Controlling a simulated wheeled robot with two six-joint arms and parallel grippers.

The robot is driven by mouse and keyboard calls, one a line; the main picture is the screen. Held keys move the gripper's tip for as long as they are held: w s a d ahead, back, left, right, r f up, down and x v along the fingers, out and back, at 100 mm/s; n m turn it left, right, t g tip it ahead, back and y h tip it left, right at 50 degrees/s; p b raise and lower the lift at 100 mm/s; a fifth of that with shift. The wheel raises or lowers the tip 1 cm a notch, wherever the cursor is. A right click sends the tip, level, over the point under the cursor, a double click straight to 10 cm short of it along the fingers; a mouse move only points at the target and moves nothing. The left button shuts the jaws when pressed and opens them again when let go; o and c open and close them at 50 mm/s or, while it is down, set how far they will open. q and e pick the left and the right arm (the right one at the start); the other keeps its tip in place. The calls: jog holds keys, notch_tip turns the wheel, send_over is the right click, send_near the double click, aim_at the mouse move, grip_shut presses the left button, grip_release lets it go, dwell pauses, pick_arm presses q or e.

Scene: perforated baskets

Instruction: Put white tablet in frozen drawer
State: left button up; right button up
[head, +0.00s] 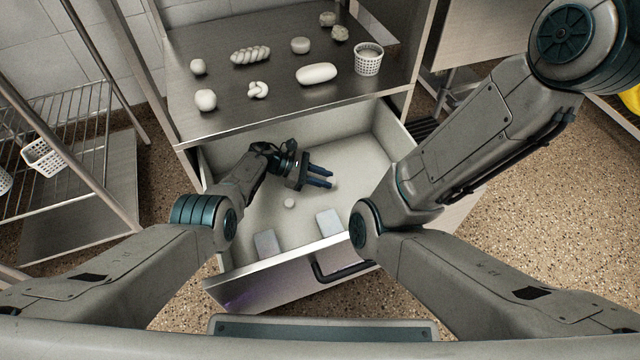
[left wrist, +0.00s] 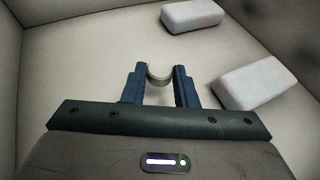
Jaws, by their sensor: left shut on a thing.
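My left gripper (head: 327,178) reaches over the open drawer (head: 385,141), its fingers pointing right in the head view. In the left wrist view the gripper (left wrist: 160,80) is shut on a small round white tablet (left wrist: 159,73) between its fingertips. In the head view the fingers mostly hide the tablet. The drawer has a pale interior and a dark handle on its front. I cannot tell how far the tablet is above the drawer floor. My right gripper is out of view; only the right arm shows.
The steel counter (head: 230,112) above holds several pale dough-like pieces and a white perforated basket (head: 368,60). A wire rack with baskets stands at left.

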aim_at(320, 190)
pick_arm(q)
jog(key=f+b, duration=0.3)
jog(key=shift+a+f, duration=0.2)
jog(key=shift+a, duration=0.2)
jog(key=shift+f, duration=0.25)
jog(key=shift+r, duration=0.2)
jog(key=shift+f, duration=0.15)
jog(key=o, duration=1)
jog(key=shift+c, duration=0.2)
